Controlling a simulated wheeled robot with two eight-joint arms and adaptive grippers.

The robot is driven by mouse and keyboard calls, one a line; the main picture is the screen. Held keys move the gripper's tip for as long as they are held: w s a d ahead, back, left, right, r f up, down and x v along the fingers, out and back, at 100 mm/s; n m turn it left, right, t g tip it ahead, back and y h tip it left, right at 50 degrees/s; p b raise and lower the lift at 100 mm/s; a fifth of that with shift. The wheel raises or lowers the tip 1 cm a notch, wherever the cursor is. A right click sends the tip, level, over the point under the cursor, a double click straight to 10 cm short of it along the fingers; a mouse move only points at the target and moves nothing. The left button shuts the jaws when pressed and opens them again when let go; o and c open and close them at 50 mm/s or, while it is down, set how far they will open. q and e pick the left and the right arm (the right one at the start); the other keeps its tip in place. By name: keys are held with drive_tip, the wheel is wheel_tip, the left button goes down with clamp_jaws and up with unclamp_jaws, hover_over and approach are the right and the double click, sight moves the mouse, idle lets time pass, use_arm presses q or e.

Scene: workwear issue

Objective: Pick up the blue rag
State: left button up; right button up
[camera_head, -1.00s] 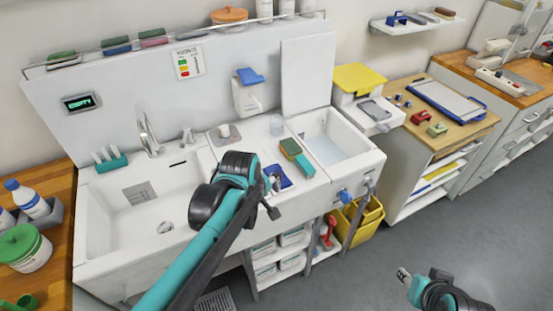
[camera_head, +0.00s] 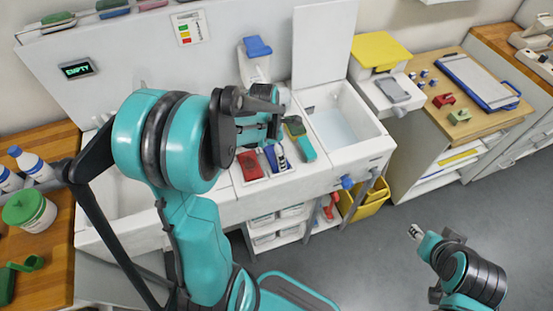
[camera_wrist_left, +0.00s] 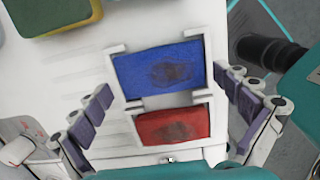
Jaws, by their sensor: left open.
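The blue rag (camera_head: 271,160) lies flat in a white holder on the counter between the two basins, with a dark stain on its face. In the left wrist view the blue rag (camera_wrist_left: 150,72) lies just above a red rag (camera_wrist_left: 172,126). My left gripper (camera_wrist_left: 165,90) is open and empty, its fingers to either side of the blue rag and apart from it. In the head view my left gripper (camera_head: 278,150) hangs over the holder, partly hidden by its arm. My right gripper (camera_head: 415,232) is low at the right, away from the counter; its jaws are too small to read.
A green and yellow sponge (camera_head: 298,138) lies beside the rags. The right basin (camera_head: 338,118) holds water. A yellow-lidded box (camera_head: 382,50) and a wooden-topped cabinet (camera_head: 470,130) stand to the right.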

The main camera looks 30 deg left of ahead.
use_arm(q)
drive_tip(key=shift+f, duration=0.45)
drive_tip(key=shift+c, duration=0.3)
drive_tip(key=c, duration=0.8)
drive_tip(key=shift+r, duration=0.1)
